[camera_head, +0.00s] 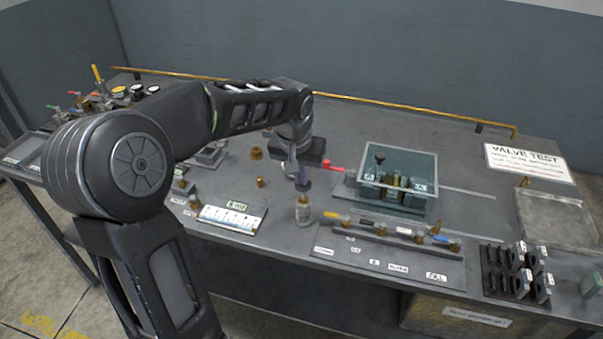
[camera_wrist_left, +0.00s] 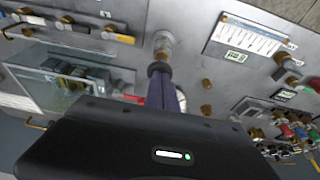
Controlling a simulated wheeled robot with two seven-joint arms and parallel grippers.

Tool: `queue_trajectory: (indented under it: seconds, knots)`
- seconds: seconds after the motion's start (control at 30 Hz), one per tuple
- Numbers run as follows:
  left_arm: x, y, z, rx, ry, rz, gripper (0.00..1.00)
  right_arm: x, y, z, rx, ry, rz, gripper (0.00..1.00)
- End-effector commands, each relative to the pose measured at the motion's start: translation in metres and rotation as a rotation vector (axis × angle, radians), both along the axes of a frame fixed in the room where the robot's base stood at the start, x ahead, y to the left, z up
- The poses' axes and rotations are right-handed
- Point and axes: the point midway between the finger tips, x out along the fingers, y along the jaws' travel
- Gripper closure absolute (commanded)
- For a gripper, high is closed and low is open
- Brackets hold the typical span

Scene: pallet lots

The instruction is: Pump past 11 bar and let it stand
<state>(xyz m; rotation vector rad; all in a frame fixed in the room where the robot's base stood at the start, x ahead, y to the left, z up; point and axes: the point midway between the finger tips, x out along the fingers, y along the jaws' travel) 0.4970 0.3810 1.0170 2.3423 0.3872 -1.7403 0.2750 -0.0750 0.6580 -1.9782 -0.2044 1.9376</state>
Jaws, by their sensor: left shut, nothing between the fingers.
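My left gripper (camera_head: 302,184) reaches down over the middle of the bench from the left. Its fingers are shut and empty, and they also show in the wrist view (camera_wrist_left: 165,92). Directly below the fingertips stands a small pale cylinder with a brass-coloured top (camera_head: 303,212), also in the wrist view (camera_wrist_left: 163,46). I cannot tell whether the fingertips touch it. A red handle-like part (camera_head: 332,167) shows just right of the gripper; what it joins is hidden. No pressure reading is legible. My right gripper is not in view.
A grey-green open box (camera_head: 432,204) holding brass parts stands right of the gripper. In front lies a labelled strip (camera_head: 385,262) with several fittings. A white chart (camera_head: 232,218) lies left. Black holders (camera_head: 500,283) and a clear tray (camera_head: 560,226) are at right. Coloured valves stand far left.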

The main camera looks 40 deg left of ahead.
Motion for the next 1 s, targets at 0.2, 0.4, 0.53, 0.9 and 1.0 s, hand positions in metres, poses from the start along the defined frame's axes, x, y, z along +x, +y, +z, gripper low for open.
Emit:
queue_trajectory:
  seconds: [0.2, 0.4, 0.53, 0.9, 1.0]
  knots:
    - [0.0, 0.0, -0.007, 0.0, 0.0, 0.0, 1.0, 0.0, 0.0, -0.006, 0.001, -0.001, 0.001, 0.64]
    - [0.0, 0.0, -0.036, 0.0, 0.0, -0.001, 1.0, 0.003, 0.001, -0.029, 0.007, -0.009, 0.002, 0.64]
    - [0.0, 0.0, -0.038, -0.001, 0.002, 0.0, 1.0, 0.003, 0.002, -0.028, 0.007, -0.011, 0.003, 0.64]
    - [-0.002, -0.001, -0.036, -0.003, 0.009, 0.0, 1.0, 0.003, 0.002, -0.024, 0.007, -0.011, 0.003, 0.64]
    - [-0.001, 0.0, -0.027, -0.003, 0.009, 0.0, 1.0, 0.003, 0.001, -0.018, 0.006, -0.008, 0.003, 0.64]
